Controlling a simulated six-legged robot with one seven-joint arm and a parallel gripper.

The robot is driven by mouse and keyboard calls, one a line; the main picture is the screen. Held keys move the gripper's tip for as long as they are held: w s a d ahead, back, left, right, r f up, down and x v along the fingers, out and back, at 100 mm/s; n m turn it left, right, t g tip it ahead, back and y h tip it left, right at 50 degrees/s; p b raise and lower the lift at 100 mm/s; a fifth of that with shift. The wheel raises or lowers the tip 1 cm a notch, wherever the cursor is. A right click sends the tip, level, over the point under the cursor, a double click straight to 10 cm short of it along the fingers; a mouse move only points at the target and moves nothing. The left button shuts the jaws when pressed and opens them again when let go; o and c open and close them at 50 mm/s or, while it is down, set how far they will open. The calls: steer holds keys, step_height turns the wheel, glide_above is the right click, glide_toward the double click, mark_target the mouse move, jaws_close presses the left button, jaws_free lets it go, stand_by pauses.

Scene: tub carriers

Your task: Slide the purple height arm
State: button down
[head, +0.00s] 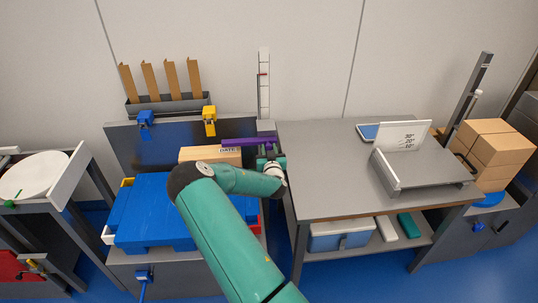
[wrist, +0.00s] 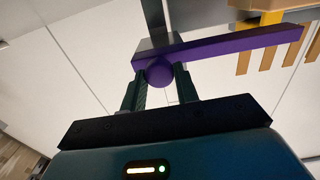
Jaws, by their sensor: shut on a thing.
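The purple height arm (head: 235,142) is a long bar that reaches left from the foot of an upright scale post (head: 263,85). In the wrist view the purple height arm (wrist: 225,48) crosses the upper part of the picture and carries a round purple knob (wrist: 159,72). My gripper (wrist: 160,78) is shut on this knob, one finger on each side. In the head view my gripper (head: 270,160) is at the bar's right end, partly hidden by my own green arm. A red marker (head: 262,74) sits higher on the post.
A cardboard box (head: 210,154) marked DATE stands just below the bar, behind a blue tub (head: 150,210). A yellow clamp (head: 209,120) and a blue clamp (head: 146,118) are on the back panel. A grey table (head: 330,180) stands to the right. The wall above is clear.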

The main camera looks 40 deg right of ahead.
step_height(320, 180, up, 5)
steer(key=shift+r, duration=0.2)
steer(key=shift+w, duration=0.1)
steer(key=c, duration=1.1)
jaws_free()
steer(key=shift+r, duration=0.1)
steer(key=v, duration=1.4)
steer(key=shift+w, duration=0.1)
